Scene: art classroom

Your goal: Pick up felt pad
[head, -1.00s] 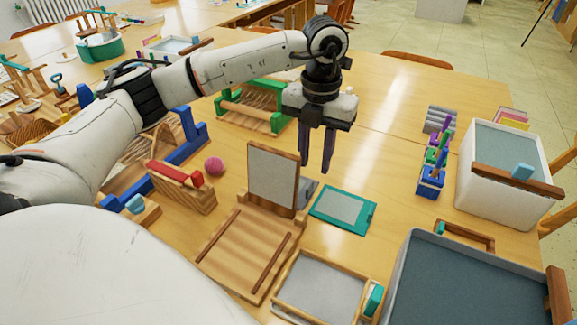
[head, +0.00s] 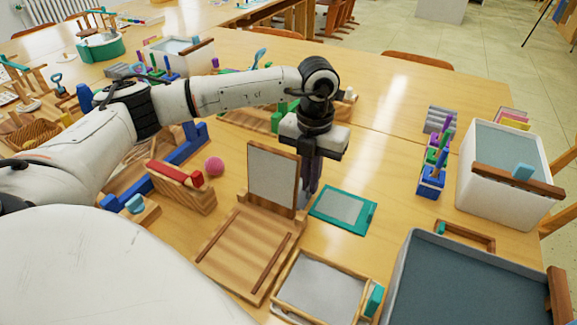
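A small grey piece, which may be the felt pad, lies on the table (head: 415,95) just behind the upright panel (head: 272,178) of a wooden stand; the panel and my fingers now cover most of it. My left gripper (head: 309,188) points down right behind the panel's right edge, its fingers low at that grey piece. The fingers overlap in this view and the panel hides part of them, so I cannot see the gap or any contact. My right gripper is not in view.
A teal-framed grey board (head: 343,209) lies close to the right of the fingers. A wooden tray (head: 279,283) with a grey surface is in front. A pink ball (head: 214,166) sits left. A white bin (head: 505,210) stands right.

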